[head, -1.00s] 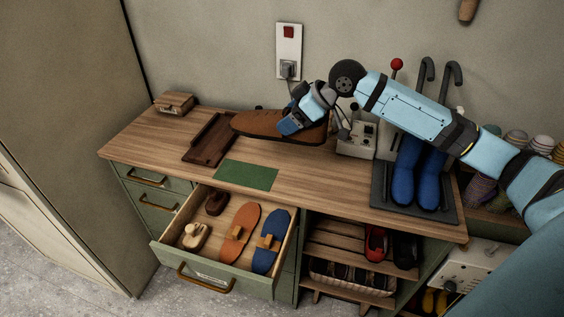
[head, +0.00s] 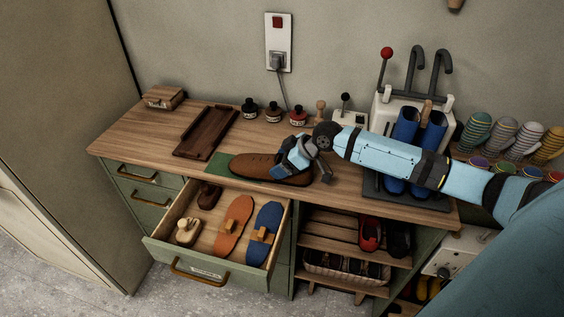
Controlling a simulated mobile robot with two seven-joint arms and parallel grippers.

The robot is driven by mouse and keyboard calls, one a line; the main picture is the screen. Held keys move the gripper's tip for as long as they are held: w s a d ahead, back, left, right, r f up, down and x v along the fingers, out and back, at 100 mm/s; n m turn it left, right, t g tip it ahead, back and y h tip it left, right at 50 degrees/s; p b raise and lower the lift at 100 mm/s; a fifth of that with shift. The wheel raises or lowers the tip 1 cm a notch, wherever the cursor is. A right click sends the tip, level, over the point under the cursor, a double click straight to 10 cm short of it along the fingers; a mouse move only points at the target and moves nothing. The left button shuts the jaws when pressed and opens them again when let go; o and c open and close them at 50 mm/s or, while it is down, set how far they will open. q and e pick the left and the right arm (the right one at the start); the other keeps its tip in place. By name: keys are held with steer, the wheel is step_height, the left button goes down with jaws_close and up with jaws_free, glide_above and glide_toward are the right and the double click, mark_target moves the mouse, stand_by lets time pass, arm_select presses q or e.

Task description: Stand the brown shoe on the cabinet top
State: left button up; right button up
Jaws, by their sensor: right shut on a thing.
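The brown shoe (head: 256,166) is over the front middle of the wooden cabinet top (head: 142,137), with its toe to the left. It covers most of the green mat (head: 219,161). It looks level and low, on or just above the surface; I cannot tell if it touches. My right gripper (head: 293,163) is shut on the brown shoe near its heel end, reaching in from the right. The fingertips are partly hidden. My left gripper is not in view.
A dark wooden tray (head: 206,132) lies left of the shoe. Small jars (head: 274,113) stand behind it. Blue boots (head: 405,128) stand on a dark tray at right. The open drawer (head: 217,267) below holds shoe forms and insoles. The left end of the top is mostly clear.

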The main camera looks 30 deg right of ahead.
steer(key=shift+f, duration=0.1)
steer(key=o, duration=1.1)
steer(key=shift+c, duration=0.2)
steer(key=v, duration=1.2)
